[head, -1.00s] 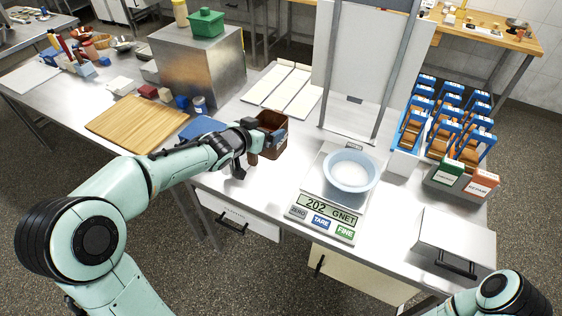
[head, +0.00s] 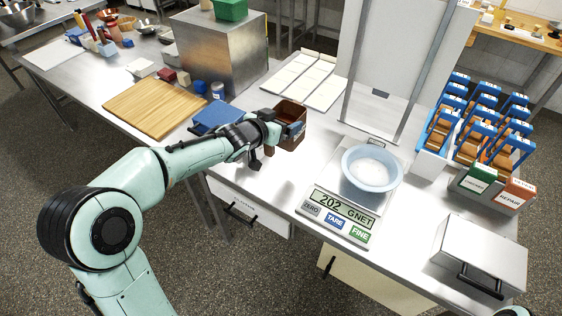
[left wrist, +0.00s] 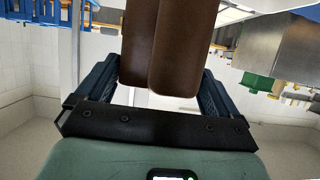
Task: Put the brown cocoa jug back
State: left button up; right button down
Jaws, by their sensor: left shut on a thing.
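The brown cocoa jug (head: 291,113) is a dark brown, open-topped, box-like vessel above the middle of the steel table, left of the scale. My left gripper (head: 284,131) is shut on it from the near side. In the left wrist view the jug's brown body (left wrist: 170,50) sits between the dark blue fingers (left wrist: 155,82). The jug looks roughly upright in the head view. I cannot tell whether its base touches the table. The arm and fingers hide part of its near side. My right gripper is not in view.
A scale (head: 340,216) with a pale blue bowl (head: 372,168) stands to the right, reading 202. White panels (head: 305,80) lie behind. Blue racks (head: 485,125) stand far right.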

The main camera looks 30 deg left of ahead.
pick_arm(q)
jog(key=f+b, duration=0.5)
jog(key=f, duration=0.3)
jog(key=shift+w, duration=0.2)
jog(key=shift+f+b, duration=0.45)
jog(key=shift+f, duration=0.05)
jog(key=shift+f+b, duration=0.95)
jog(key=shift+f, duration=0.85)
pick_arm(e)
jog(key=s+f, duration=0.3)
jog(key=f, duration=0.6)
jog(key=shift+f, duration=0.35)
pick_arm(q)
jog(key=shift+f, duration=0.1)
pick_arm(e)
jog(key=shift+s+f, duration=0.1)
pick_arm(q)
jog(key=o, duration=0.7)
jog(key=shift+f, duration=0.15)
jog(key=p, duration=0.4)
send_near(281, 147)
notch_tip(281, 147, down, 2)
jog(key=s, duration=0.3)
jog(key=shift+w+a+f, duration=0.2)
jog(key=shift+a, duration=0.15)
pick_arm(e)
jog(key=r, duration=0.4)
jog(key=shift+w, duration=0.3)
